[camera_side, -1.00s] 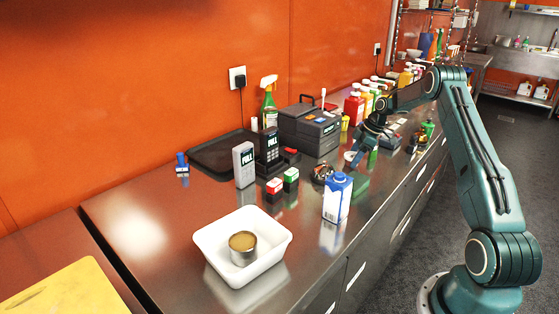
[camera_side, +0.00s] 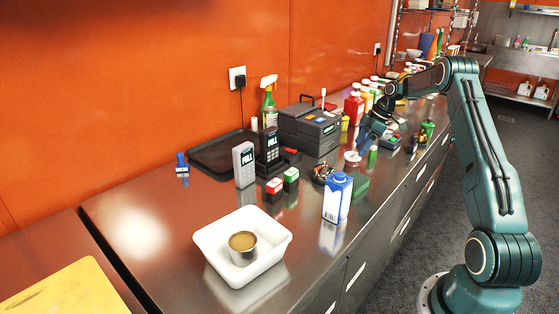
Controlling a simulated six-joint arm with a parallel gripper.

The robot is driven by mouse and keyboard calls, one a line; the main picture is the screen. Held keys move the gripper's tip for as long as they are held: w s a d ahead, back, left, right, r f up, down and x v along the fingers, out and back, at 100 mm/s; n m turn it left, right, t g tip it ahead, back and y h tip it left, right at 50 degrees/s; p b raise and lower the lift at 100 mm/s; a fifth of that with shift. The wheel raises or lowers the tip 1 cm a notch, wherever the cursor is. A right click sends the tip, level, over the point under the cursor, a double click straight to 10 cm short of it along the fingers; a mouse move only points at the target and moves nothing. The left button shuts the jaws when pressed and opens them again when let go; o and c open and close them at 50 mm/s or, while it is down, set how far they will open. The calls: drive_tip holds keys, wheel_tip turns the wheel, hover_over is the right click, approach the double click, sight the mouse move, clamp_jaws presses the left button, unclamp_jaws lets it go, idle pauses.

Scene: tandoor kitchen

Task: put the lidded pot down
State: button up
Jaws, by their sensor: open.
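A small round pot with a pale top and a reddish side (camera_side: 353,157), which looks like the lidded pot, stands on the steel counter (camera_side: 140,235) right of the middle. My gripper (camera_side: 364,141) is just above and to the right of it, open and apart from it as far as I can see. The fingers are small and dark here, so the exact gap is hard to tell.
Close by are a small green bottle (camera_side: 373,155), a dark ashtray-like dish (camera_side: 322,174) and a blue-and-white carton (camera_side: 337,197). A printer-like box (camera_side: 310,130) stands behind. A white tub (camera_side: 212,250) holding a can is at the front left.

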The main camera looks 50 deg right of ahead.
drive_tip(key=v, duration=0.6)
drive_tip(key=shift+s+r, duration=0.2)
drive_tip(key=shift+r, duration=0.1)
drive_tip(key=shift+d, duration=0.1)
drive_tip(key=w+a+r+m, duration=0.1)
drive_tip(key=w+a+r, duration=0.2)
drive_tip(key=a+r, duration=0.85)
drive_tip(key=s+a+r+m+h, duration=0.1)
drive_tip(key=s+a+r, duration=0.1)
drive_tip(key=a, duration=0.6)
drive_tip(key=s+a+r+m, duration=0.1)
drive_tip(key=s+a+r, duration=0.15)
drive_tip(key=a, duration=0.65)
drive_tip(key=s+a+r+m+t+h, duration=0.1)
drive_tip(key=s+a+m, duration=0.1)
drive_tip(key=s+a, duration=0.8)
drive_tip(key=s+a+f+m, duration=0.1)
drive_tip(key=s+a+f, duration=0.1)
drive_tip(key=s, duration=0.4)
drive_tip(key=s+a+f+t, duration=0.1)
drive_tip(key=s+f, duration=0.1)
drive_tip(key=s, duration=0.4)
drive_tip(key=shift+a+f+m, duration=0.3)
drive_tip(key=shift+a+m, duration=0.1)
